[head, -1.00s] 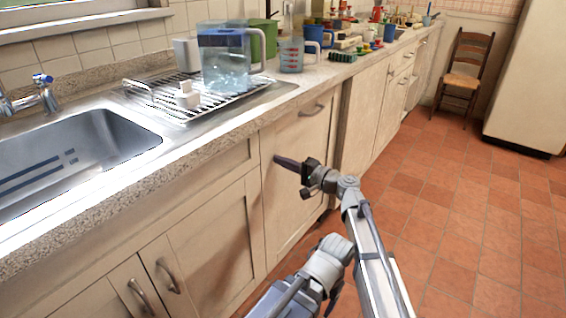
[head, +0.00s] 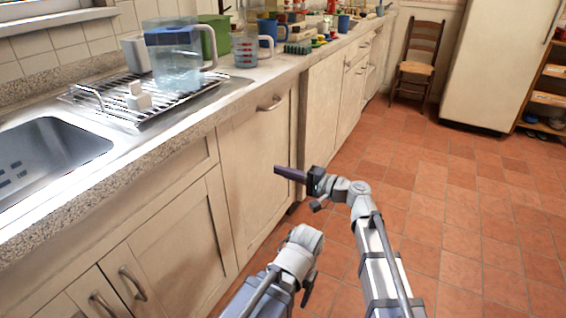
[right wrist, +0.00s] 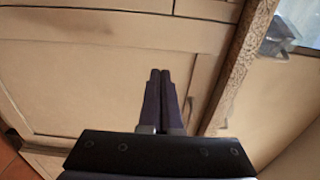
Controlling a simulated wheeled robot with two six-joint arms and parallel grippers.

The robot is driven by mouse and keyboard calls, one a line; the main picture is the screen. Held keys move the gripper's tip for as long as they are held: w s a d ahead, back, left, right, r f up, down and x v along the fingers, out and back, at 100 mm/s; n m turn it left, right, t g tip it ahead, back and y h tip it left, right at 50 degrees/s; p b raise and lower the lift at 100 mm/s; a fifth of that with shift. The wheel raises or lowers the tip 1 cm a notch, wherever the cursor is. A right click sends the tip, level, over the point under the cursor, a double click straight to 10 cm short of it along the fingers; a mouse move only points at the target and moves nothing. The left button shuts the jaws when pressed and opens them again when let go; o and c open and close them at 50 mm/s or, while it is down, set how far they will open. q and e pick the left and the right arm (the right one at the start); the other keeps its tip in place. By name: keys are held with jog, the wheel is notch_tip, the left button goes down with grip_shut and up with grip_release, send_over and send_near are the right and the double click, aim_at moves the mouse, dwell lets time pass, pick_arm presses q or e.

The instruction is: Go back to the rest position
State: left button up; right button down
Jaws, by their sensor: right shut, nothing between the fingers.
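My right gripper (head: 277,170) is in the head view, held out in front of the lower cabinet doors and below the counter's edge. Its dark fingers are together and hold nothing. In the right wrist view the two fingertips (right wrist: 160,73) touch side by side, with cabinet fronts behind them. My left gripper is not to be seen in either view.
The counter edge (head: 217,118) runs along the left. On it are a sink (head: 50,150), a dish rack (head: 120,108), a water pitcher (head: 175,65) and a measuring jug (head: 246,52). A chair (head: 418,65) and fridge (head: 495,70) stand far off. The tiled floor (head: 470,220) is clear on the right.

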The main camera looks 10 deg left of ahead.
jog(key=s+d+f+n+g+h, duration=0.1)
jog(key=s+d+f+n+h, duration=0.1)
jog(key=s+d+f+h, duration=0.4)
jog(key=s+d+f+n+g+h, duration=0.1)
jog(key=s+d+f+g+h, duration=0.2)
jog(key=f, duration=0.5)
jog(key=s+d+f+h, duration=0.4)
jog(key=s+d, duration=0.1)
jog(key=d, duration=0.5)
jog(key=s+d+f+h, duration=0.4)
jog(key=d, duration=0.7)
jog(key=s+a+r+n+g+h+p, duration=0.2)
jog(key=s+a+n, duration=0.35)
jog(key=a, duration=0.55)
notch_tip(320, 180, up, 38)
jog(key=m+p, duration=0.1)
jog(key=p, duration=3.7)
jog(key=shift+s+y, duration=0.3)
